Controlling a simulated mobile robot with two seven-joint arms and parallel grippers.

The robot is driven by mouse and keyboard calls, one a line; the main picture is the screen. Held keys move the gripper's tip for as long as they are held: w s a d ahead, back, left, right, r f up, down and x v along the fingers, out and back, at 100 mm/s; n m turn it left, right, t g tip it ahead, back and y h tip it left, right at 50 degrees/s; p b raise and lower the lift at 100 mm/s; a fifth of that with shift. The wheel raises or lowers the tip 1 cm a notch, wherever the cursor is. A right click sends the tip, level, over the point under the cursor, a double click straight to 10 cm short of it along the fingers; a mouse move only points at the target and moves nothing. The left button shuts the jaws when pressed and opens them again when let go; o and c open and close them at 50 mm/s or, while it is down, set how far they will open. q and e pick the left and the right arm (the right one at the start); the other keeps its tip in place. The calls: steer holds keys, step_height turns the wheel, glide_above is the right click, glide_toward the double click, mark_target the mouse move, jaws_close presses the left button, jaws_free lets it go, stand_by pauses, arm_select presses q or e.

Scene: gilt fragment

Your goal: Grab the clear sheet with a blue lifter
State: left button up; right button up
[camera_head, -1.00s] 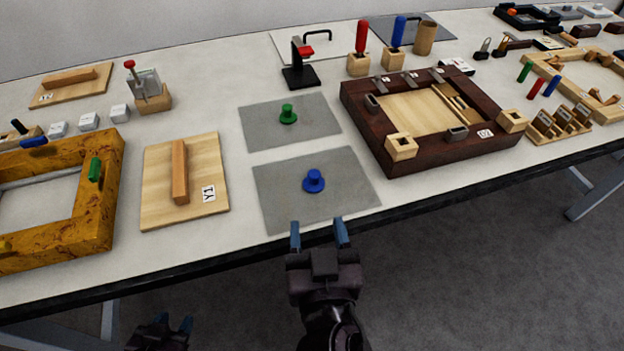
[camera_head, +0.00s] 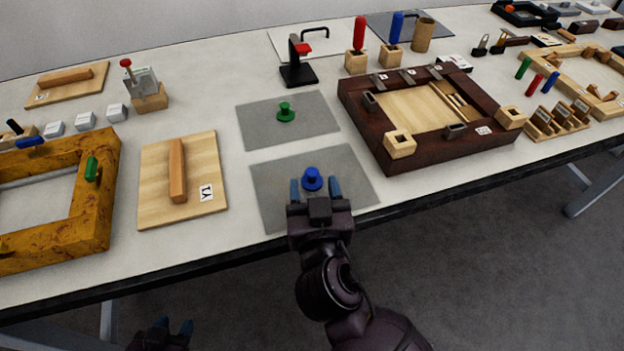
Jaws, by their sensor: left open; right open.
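The clear sheet (camera_head: 276,203) looks grey and see-through and lies flat near the table's front edge. Its blue lifter (camera_head: 312,178) is a round knob standing on the sheet. My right gripper (camera_head: 315,187) is open over the sheet's front part, with one blue-tipped finger on each side of the blue lifter. I cannot tell whether the fingers touch it. My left gripper (camera_head: 173,325) is open and empty, low in the view in front of the table.
A similar sheet (camera_head: 262,125) with a green lifter (camera_head: 286,112) lies just behind. A wooden board (camera_head: 205,160) with a bar handle lies to the left. A dark wooden frame (camera_head: 375,140) stands close on the right. The table's front edge runs below the sheet.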

mark_target(312, 178)
steer(key=shift+w+a+f, duration=0.1)
steer(key=shift+w+f, duration=0.05)
steer(key=shift+w, duration=1.1)
jaws_close()
